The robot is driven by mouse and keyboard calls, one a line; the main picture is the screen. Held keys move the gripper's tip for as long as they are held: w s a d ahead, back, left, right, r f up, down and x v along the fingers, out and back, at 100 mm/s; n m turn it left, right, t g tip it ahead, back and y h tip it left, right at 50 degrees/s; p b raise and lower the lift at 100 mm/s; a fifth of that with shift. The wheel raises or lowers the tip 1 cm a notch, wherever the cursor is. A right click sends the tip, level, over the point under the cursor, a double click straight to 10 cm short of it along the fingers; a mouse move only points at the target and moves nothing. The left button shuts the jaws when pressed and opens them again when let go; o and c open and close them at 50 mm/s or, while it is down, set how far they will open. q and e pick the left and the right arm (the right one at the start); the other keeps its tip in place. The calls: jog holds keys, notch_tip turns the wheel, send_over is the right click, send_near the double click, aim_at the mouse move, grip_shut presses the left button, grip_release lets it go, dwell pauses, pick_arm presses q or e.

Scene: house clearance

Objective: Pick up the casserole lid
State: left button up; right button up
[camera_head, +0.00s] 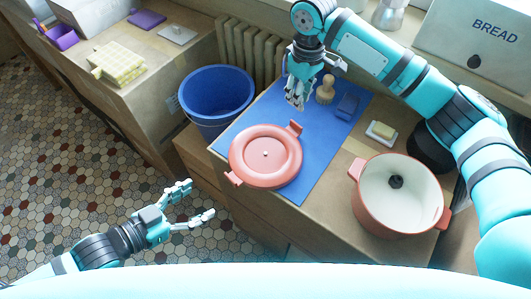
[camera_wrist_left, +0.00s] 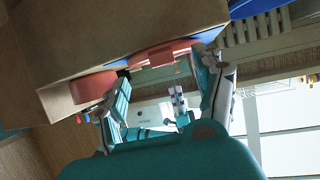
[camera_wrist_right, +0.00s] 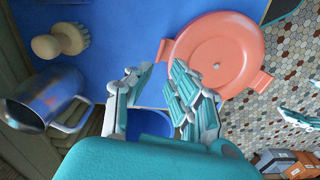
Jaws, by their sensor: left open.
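In the left wrist view a salmon handle (camera_wrist_left: 160,54) shows ahead, beyond the fingers. My left gripper (camera_head: 201,200) is open and empty, left of the lid and apart from it, beside the counter. My right gripper (camera_head: 297,103) is open and empty above the mat's far part, behind the lid. The casserole pot (camera_head: 368,208) stands open to the right.
A wooden brush (camera_head: 325,90) and a shiny mug (camera_head: 347,106) stand near my right gripper. A soap dish (camera_head: 381,132) lies behind the pot. A blue bucket (camera_head: 216,95) stands left of the mat. A bread box (camera_head: 470,45) is at the back right.

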aim_at(230, 182)
pick_arm(q)
jog(key=x, duration=1)
pick_arm(e)
notch_tip(230, 182, down, 10)
jog(key=shift+f, duration=0.1)
pick_arm(q)
jog(key=shift+d, duration=0.1)
jog(key=c, duration=0.5)
pick_arm(e)
grip_shut()
pick_arm(q)
jog(key=c, duration=0.9)
jog(key=shift+r, duration=0.15)
